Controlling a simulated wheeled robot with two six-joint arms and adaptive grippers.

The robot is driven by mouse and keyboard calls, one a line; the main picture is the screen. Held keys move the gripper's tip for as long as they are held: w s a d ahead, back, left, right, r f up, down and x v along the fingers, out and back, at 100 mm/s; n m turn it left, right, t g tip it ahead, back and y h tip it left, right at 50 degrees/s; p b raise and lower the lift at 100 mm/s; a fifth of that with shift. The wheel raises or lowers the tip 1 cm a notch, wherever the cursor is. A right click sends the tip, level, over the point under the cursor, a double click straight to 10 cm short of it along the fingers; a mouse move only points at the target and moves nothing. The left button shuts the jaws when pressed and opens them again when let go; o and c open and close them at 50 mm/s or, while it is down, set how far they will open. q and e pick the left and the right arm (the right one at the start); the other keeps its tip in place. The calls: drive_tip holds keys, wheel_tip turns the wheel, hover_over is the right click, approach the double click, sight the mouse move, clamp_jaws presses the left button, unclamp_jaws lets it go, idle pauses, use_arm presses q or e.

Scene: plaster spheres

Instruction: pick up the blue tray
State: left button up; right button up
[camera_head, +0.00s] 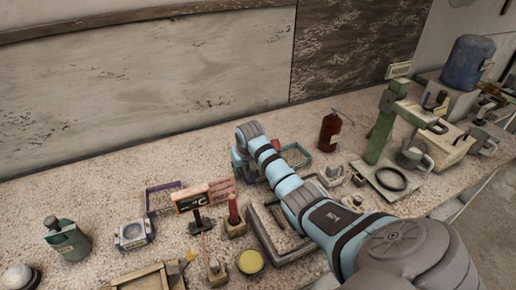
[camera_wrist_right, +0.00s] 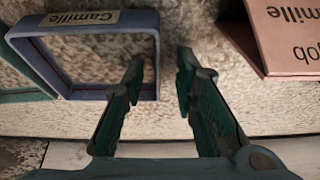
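The blue tray (camera_wrist_right: 148,55) shows at the upper left of the right wrist view, with a pale "Camille" label on its rim. In the head view I cannot make it out clearly; my right arm covers the area around the gripper. My right gripper (camera_wrist_right: 158,72) is open. Its left finger overlaps the inside of the tray's right part and its right finger is outside, so the tray's side wall appears between them. I cannot tell whether they touch it. In the head view the right gripper (camera_head: 240,170) points down at the counter. My left gripper is not in view.
A green tray (camera_head: 297,153) is beside the arm, its edge also in the wrist view (camera_wrist_right: 22,95). A pink lettered card (camera_wrist_right: 285,38) stands close right of the gripper. A purple tray (camera_head: 152,199), a red bottle (camera_head: 330,132) and a green stand (camera_head: 380,135) are farther off.

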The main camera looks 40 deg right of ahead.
drive_tip(key=shift+d+f, duration=0.2)
drive_tip(key=shift+f+p, duration=0.25)
drive_tip(key=shift+p, duration=0.05)
idle(0.3)
clamp_jaws()
